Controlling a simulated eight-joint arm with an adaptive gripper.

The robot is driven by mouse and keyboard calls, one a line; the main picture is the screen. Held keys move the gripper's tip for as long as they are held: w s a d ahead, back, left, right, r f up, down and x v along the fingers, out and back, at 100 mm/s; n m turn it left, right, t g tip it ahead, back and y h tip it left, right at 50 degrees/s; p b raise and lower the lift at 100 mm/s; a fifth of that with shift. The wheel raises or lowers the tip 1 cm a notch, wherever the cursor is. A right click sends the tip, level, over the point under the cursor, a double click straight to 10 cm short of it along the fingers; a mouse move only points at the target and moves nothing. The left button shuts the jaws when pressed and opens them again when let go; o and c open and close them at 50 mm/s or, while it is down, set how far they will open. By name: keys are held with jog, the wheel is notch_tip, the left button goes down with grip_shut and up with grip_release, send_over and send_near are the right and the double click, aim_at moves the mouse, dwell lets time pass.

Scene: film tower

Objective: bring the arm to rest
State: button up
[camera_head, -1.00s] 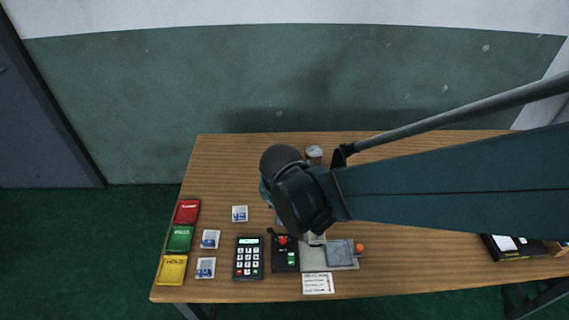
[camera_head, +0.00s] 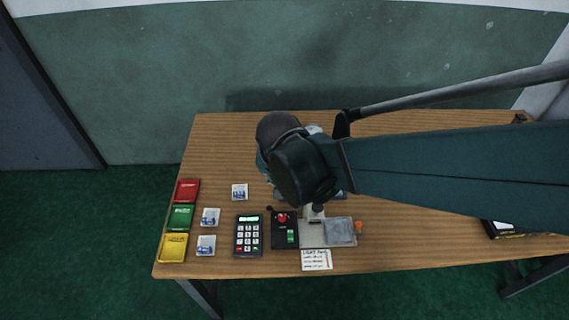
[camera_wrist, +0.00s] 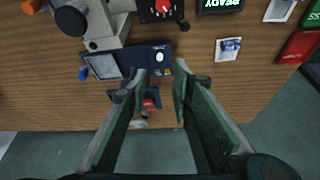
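My arm reaches in from the right in the head view, with its dark rounded wrist over the middle of the wooden table (camera_head: 400,245). The wrist hides my gripper in that view. In the wrist view my gripper (camera_wrist: 161,85) points down over the table, its two green fingers apart with nothing held between them. Past the fingertips lies a dark blue base (camera_wrist: 150,56) with a white oval. Between the fingers, farther down, a small red part (camera_wrist: 150,104) on a dark piece shows, partly hidden by the left finger.
Red (camera_head: 187,190), green (camera_head: 180,217) and yellow (camera_head: 173,247) trays line the left edge. Several small cards lie beside them. A lit keypad (camera_head: 248,236), a red-knobbed control box (camera_head: 285,230), a grey plate device (camera_head: 340,232) and a note (camera_head: 317,260) are near the front.

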jog(key=s+d+r+n+t, duration=0.1)
jog(key=s+d+r, duration=0.4)
jog(key=d, duration=0.5)
jog(key=s+d+r+t, duration=0.1)
jog(key=s+d+r, duration=0.3)
jog(key=d, duration=0.5)
jog(key=shift+s+d+r+n+t+y, duration=0.3)
jog(key=shift+s+d+r+n+t, duration=0.1)
jog(key=shift+r, duration=0.45)
dwell(1.4)
